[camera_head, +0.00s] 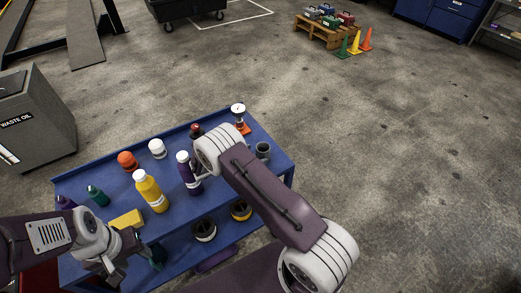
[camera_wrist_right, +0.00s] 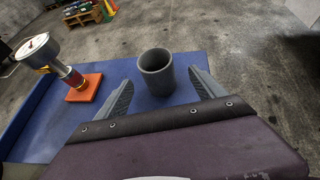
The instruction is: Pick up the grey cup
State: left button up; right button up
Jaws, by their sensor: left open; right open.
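The grey cup (camera_head: 263,151) stands upright near the right end of the blue cart's top shelf. In the right wrist view the cup (camera_wrist_right: 157,78) is centred between the finger tips, with its open mouth showing. My right gripper (camera_wrist_right: 161,77) is open, its fingers apart on either side of the cup in the picture; I cannot tell whether they touch it. In the head view my right arm hides most of that gripper. My left gripper (camera_head: 122,262) is open and empty at the cart's left front.
The blue cart (camera_head: 75,178) also holds a gauge on an orange base (camera_wrist_right: 84,87), left of the cup, a yellow bottle (camera_head: 151,191), a purple bottle (camera_head: 188,174) and several other containers. A waste oil bin (camera_head: 40,115) stands left. The floor on the right is clear.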

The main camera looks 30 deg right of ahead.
aim_at(267, 144)
jog(key=p+x, duration=0.1)
jog(key=x, duration=0.3)
jog(key=shift+w+f, duration=0.1)
jog(key=p+x, duration=0.1)
jog(key=x, duration=0.3)
jog(key=shift+d+p, duration=0.2)
jog(key=shift+p, duration=0.15)
jog(key=shift+w+d+f, duration=0.25)
jog(key=shift+d+f, duration=0.1)
jog(key=shift+a+r, duration=0.1)
jog(key=c, duration=1.7)
jog(key=shift+r, duration=0.1)
notch_tip(267, 144, up, 4)
jog(key=shift+w+b, duration=0.1)
jog(key=shift+b, duration=0.45)
jog(key=shift+s+d+r+b, duration=0.25)
jog(key=shift+s+d+r, duration=0.85)
jog(key=shift+s, duration=0.6)
jog(key=shift+s+d+r+b, duration=0.2)
jog(key=shift+s+d+r, duration=0.9)
jog(key=shift+s, duration=0.6)
jog(key=shift+s+d+r+b, duration=0.25)
jog(key=shift+s+d+r, duration=0.85)
jog(key=shift+s, duration=0.55)
